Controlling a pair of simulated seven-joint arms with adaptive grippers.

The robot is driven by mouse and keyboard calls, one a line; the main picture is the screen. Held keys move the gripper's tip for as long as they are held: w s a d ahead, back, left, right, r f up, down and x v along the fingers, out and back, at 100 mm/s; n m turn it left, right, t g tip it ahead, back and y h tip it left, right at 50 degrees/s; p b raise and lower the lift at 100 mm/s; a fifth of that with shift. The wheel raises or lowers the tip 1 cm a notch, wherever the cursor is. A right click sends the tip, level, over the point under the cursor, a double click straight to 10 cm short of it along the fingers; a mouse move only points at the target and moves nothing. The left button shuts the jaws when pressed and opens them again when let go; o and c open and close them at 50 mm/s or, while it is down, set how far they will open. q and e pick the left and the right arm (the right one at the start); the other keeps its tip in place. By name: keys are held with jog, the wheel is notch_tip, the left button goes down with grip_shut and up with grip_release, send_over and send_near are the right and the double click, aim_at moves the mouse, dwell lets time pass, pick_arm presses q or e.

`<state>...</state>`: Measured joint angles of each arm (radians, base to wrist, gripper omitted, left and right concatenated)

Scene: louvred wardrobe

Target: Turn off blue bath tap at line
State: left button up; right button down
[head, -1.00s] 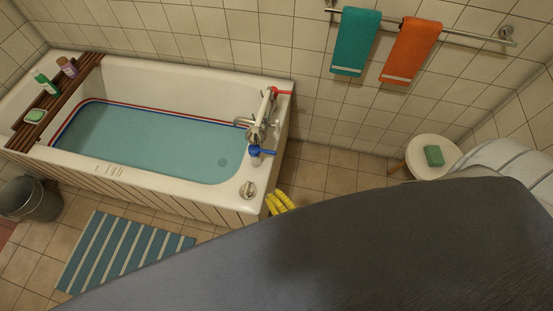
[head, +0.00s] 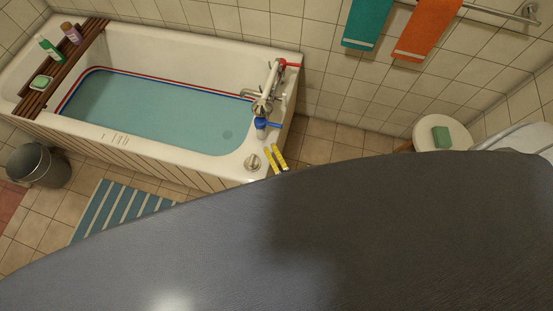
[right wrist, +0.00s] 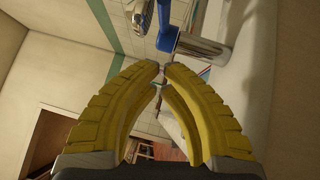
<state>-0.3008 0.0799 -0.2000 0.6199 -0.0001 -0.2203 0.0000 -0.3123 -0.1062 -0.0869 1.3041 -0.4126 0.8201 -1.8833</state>
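The blue bath tap (head: 262,124) stands at the right end of the bath, its blue lever pointing right. In the right wrist view the blue lever (right wrist: 164,28) and a chrome cylinder (right wrist: 202,48) lie just beyond my fingertips. The red tap (head: 289,64) is at the far corner. Teal water (head: 165,108) fills the bath near the red and blue lines (head: 75,88) on its inner wall. My right gripper (head: 272,150) has yellow fingers close to the blue tap, apart from it. In the wrist view the fingertips (right wrist: 161,69) nearly meet, with nothing between them. My left gripper is not visible.
A wooden rack (head: 66,66) with bottles and soap spans the left end. A bucket (head: 38,165), striped mat (head: 122,210) and stool (head: 428,127) stand on the floor. My grey body hides the foreground.

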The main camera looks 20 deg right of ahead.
aim_at(266, 125)
jog(key=w, duration=0.3)
jog(key=w+d, duration=0.1)
jog(key=shift+w+d+r, duration=0.1)
jog(key=shift+w+r, duration=0.05)
jog(key=shift+r, duration=0.25)
jog(key=shift+w+d+r, duration=0.15)
jog(key=shift+w+d, duration=0.25)
jog(key=shift+w, duration=0.15)
jog(key=shift+w+d, duration=0.45)
jog(key=shift+d, duration=0.05)
